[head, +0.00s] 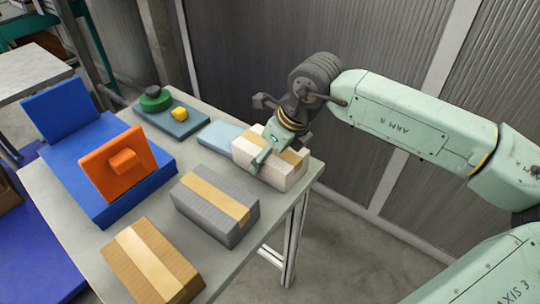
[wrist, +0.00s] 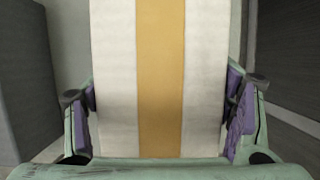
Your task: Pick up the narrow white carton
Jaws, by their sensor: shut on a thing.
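The narrow white carton (head: 268,169) stands at the right end of the table in the head view, with a tan tape strip along its top. In the wrist view the white carton (wrist: 207,80) fills the middle, its tape strip running up the picture. My gripper (head: 273,152) is over the carton, with a finger down its near side. In the wrist view my gripper (wrist: 160,115) has one purple pad against each side of the carton. I cannot tell whether the carton is clear of the table.
A grey carton (head: 205,212) lies close by on the near left, and a brown carton (head: 135,270) nearer still. A light blue flat box (head: 215,134) lies just behind the white carton. The table's right edge (head: 312,175) is close.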

